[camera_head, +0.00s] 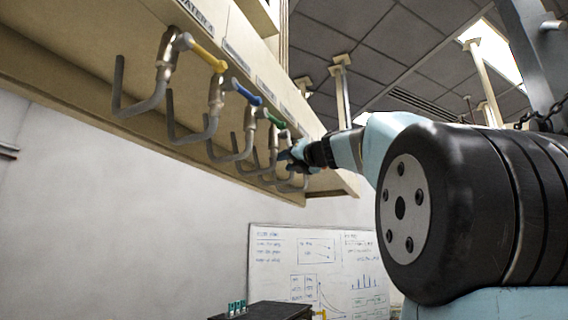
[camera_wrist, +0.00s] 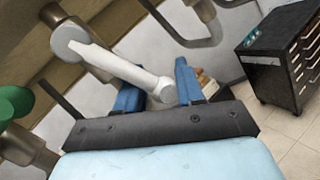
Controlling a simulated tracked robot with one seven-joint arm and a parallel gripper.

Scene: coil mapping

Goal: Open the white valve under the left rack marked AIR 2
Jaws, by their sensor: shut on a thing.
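The white valve (camera_wrist: 115,65) shows in the wrist view as a white lever running from a round grey hub at upper left down to its free end between my fingers. My gripper (camera_wrist: 158,88) has its two blue fingers on either side of that end and is shut on it. In the head view my gripper (camera_head: 290,156) is at the far end of the row of valves under the beige rack (camera_head: 230,80). There it hides the white lever. The AIR 2 label cannot be read.
A yellow valve (camera_head: 209,56), a blue valve (camera_head: 245,92) and a green valve (camera_head: 276,121) hang nearer along the rack, with bent grey pipes. The wrist view shows a green knob (camera_wrist: 14,102) at left and a dark drawer cabinet (camera_wrist: 275,70) at right. A whiteboard (camera_head: 270,240) stands behind.

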